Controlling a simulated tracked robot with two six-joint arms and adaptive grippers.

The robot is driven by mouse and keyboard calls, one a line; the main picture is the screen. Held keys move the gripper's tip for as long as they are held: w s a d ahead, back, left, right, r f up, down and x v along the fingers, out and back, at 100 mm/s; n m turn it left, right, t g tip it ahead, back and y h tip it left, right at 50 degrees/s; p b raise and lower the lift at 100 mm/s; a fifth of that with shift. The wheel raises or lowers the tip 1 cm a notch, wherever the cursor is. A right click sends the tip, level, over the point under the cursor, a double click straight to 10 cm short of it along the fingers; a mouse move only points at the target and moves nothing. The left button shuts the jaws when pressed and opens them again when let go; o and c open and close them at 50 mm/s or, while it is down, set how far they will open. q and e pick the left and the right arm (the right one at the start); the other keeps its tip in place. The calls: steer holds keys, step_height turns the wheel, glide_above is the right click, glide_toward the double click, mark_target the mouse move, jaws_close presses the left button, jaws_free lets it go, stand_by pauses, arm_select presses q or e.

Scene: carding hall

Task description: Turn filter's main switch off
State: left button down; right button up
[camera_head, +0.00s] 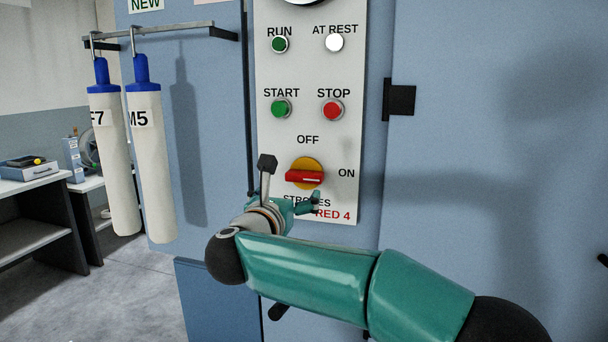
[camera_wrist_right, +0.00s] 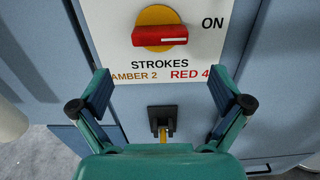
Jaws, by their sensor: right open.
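The main switch is a red handle (camera_head: 304,178) on a yellow round plate (camera_head: 308,163), low on the white control panel (camera_head: 342,122). The handle lies level, with its white mark at the right end towards ON; OFF is printed above. My right gripper (camera_head: 290,184) is open and empty in front of the panel, just below and left of the switch. In the right wrist view the red handle (camera_wrist_right: 160,36) is beyond the open fingers (camera_wrist_right: 168,88), above the gap between them, and apart from both. My left gripper is not in view.
Above the switch are the green START button (camera_head: 281,108), red STOP button (camera_head: 332,110), and RUN (camera_head: 280,44) and AT REST (camera_head: 335,42) lamps. A black latch (camera_head: 400,100) juts out at right. Two white filter sleeves (camera_head: 150,165) hang at left. A black bracket (camera_wrist_right: 162,119) sits below the panel.

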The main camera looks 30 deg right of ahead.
mark_target(302, 179)
steer(key=p+x, duration=0.3)
steer(key=x, duration=0.7)
steer(key=shift+w+r, duration=0.1)
steer(key=shift+w+d+p, duration=0.3)
steer(key=shift+w+d, duration=0.15)
steer(key=shift+d, duration=0.05)
steer(key=shift+c, duration=0.2)
steer(key=c, duration=0.8)
